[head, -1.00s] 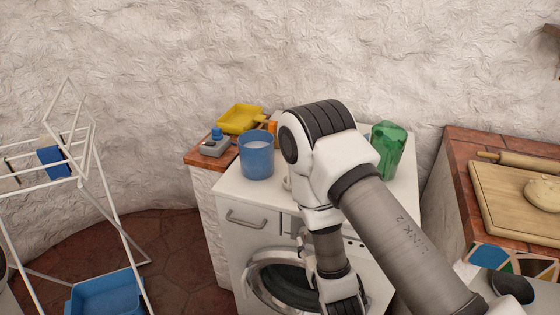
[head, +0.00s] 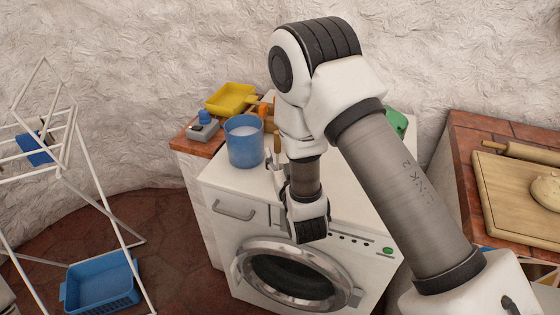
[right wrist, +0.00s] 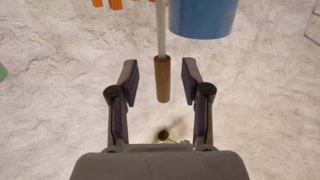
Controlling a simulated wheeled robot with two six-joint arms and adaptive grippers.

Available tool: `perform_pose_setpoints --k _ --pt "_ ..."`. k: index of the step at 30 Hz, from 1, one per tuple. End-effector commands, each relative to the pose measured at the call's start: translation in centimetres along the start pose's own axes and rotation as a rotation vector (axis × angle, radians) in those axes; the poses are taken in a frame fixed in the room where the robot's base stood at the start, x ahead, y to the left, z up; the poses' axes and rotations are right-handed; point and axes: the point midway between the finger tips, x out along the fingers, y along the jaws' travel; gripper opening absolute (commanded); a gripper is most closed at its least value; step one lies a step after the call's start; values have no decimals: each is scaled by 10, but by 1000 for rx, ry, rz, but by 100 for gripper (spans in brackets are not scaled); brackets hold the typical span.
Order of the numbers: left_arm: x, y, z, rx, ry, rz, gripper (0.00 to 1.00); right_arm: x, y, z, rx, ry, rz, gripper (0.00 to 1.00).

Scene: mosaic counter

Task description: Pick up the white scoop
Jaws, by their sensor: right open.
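A thin white shaft with a brown handle (right wrist: 163,80), which I take to be the white scoop, shows in the right wrist view. Its handle lies between the open fingers of my right gripper (right wrist: 160,66), with gaps on both sides. The shaft runs off the picture's top edge, so the scoop's bowl is hidden. In the head view the brown handle (head: 277,143) stands up just right of the blue bucket, partly beside my arm. My right gripper is mostly hidden there behind my wrist. My left gripper is not in view.
The blue bucket (head: 245,142), holding something white, stands close left of the handle on the white washing machine (head: 222,176). It also shows in the right wrist view (right wrist: 202,18). A yellow tray (head: 231,98) and a green item (head: 397,122) are nearby. The textured wall is behind.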

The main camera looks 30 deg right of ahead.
Motion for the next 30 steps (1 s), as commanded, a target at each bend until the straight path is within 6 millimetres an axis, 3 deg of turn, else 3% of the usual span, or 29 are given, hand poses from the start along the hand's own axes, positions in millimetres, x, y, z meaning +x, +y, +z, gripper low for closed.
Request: perform_pose_setpoints --k 1,4,11,12,16,30 --pt "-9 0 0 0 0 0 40 10 0 -5 2 2 1 48" --pt "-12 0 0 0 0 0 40 26 0 -3 1 1 1 48" --pt "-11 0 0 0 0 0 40 32 -1 0 0 -1 0 48" --pt "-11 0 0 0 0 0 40 32 -1 0 0 -1 0 44" --pt "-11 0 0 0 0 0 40 32 -1 0 0 -1 0 0" --pt "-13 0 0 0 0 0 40 33 -1 -4 0 1 -1 0"
